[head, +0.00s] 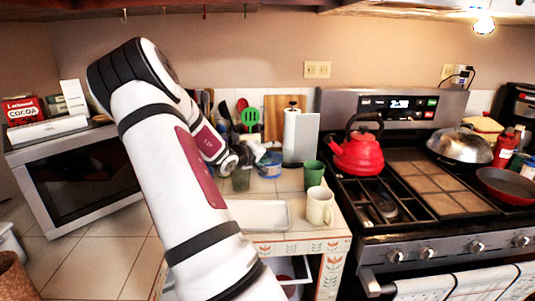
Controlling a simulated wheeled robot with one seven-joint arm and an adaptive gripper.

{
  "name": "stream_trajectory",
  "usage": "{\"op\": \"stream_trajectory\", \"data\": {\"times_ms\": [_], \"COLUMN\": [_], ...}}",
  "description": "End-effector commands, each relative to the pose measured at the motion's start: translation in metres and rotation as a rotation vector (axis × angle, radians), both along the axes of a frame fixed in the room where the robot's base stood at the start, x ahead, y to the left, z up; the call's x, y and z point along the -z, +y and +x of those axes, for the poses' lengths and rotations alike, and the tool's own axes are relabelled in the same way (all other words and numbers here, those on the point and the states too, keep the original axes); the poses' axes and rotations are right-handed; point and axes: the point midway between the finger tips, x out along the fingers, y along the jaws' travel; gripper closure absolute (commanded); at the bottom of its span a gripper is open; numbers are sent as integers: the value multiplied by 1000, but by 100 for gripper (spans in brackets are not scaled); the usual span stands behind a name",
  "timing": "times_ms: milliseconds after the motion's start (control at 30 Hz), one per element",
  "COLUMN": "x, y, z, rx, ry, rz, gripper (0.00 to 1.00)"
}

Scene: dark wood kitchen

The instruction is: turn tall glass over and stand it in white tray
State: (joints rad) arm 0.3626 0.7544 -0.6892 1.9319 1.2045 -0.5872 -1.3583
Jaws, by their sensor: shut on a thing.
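The tall glass (241,180) is a dark, see-through tumbler behind the white tray, beside my forearm. My gripper (246,157) is small in the head view and is shut on the glass near its upper end. The fingers are too small to make out clearly, and I cannot tell which end of the glass is up or whether it touches the counter. The white tray (262,226) is a shallow rectangle on the tiled counter, in front of the glass. My arm hides its left end, and the part I see is empty.
A cream mug (320,207) stands close to the tray's right end, with a green cup (313,174) behind it. A blue tub (270,167) is just right of my gripper. The stove with a red kettle (358,153) is at right, a microwave (80,178) at left. An open drawer (301,272) is below.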

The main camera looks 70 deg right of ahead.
Motion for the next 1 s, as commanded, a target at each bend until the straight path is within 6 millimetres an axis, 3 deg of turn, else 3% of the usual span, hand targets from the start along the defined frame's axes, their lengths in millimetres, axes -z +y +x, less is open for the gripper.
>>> {"op": "stream_trajectory", "data": {"times_ms": [700,1000], "x": [60,71], "y": [0,0], "z": [0,0], "rx": [0,0], "ry": [0,0], "rz": [-1,-2], "gripper": [88,88]}}
